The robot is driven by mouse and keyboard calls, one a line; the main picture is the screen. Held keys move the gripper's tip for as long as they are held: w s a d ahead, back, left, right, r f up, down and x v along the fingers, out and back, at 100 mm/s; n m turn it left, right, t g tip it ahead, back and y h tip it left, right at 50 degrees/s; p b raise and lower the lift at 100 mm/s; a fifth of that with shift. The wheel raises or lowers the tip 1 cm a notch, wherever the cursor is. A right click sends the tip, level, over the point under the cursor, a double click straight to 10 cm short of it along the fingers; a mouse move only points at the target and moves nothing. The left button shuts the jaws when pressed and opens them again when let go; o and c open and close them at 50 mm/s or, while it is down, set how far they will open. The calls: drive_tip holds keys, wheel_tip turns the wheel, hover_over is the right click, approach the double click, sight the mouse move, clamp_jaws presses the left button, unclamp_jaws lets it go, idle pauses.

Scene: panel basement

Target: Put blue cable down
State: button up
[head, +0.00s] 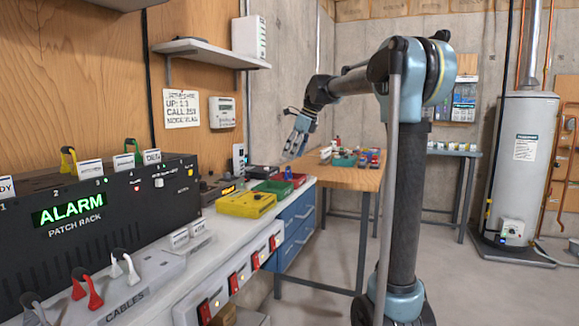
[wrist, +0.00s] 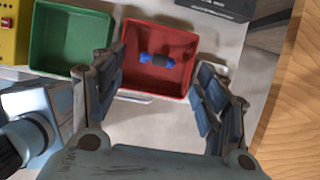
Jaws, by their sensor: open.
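A short blue piece with a dark middle, apparently the blue cable (wrist: 146,57), lies on the floor of a red bin (wrist: 128,68) in the wrist view. My gripper (wrist: 163,72) is open and empty. Its two fingers frame the red bin, one at each side, and the blue piece lies between them in the picture, touching neither. In the head view my gripper (head: 295,145) hangs above the red bin (head: 292,180) at the far end of the bench. The inside of the bin is too small to read there.
A green bin (head: 271,188) and a yellow box (head: 245,204) stand beside the red bin. A black patch rack (head: 95,210) reads ALARM, with coloured plugs on top. Cable plugs stand on a ledge (head: 110,290) in front. A wooden table (head: 345,178) holds small items behind.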

drive_tip(key=shift+v, duration=2.7)
drive_tip(key=s+d+f+n+h, duration=0.1)
drive_tip(key=s+d+f+n, duration=0.55)
drive_tip(key=s, duration=0.35)
drive_tip(key=s+d+f+n+h, duration=0.1)
drive_tip(key=s+d+f+n, duration=0.45)
drive_tip(key=s+f, duration=0.35)
drive_tip(key=s+d+f+n+h, duration=0.1)
drive_tip(key=s+d+f+n, duration=0.3)
drive_tip(key=s+f, duration=0.6)
drive_tip(key=s+d+f+n+h, duration=0.1)
drive_tip(key=s+d+f+n, duration=0.3)
drive_tip(key=s+f, duration=0.6)
drive_tip(key=shift+f+n+t, duration=0.3)
drive_tip(key=shift+f+n, duration=0.7)
drive_tip(key=shift+n, duration=0.1)
drive_tip(key=shift+s, duration=0.1)
drive_tip(key=shift+w+f, duration=0.2)
drive_tip(key=shift+w, duration=0.25)
